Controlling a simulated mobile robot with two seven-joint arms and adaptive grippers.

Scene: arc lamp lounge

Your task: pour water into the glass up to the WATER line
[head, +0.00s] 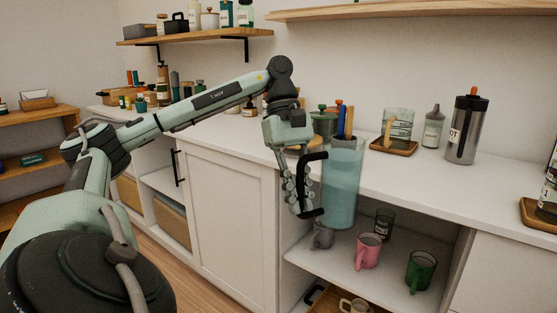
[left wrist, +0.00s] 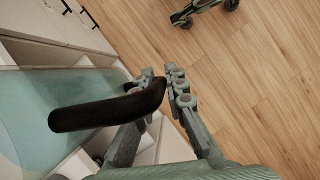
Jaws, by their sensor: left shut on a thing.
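A tall translucent teal pitcher (head: 343,185) with a black handle (head: 313,185) hangs upright in front of the counter's edge. It also shows at the left of the left wrist view (left wrist: 45,110). My left gripper (head: 302,200) points down and is shut on the pitcher's handle; its fingers (left wrist: 163,85) close on the handle in the left wrist view. A clear greenish glass (head: 398,122) stands on a small wooden tray (head: 394,147) on the counter, right of and behind the pitcher. Its markings are too small to read. My right gripper is not in view.
The white counter (head: 420,180) holds a pale bottle (head: 433,130) and a grey flask (head: 466,132) right of the glass. Utensils (head: 345,118) stand behind the pitcher. An open shelf below holds a pink mug (head: 367,250) and a green mug (head: 421,270). A wall shelf (head: 420,11) hangs above.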

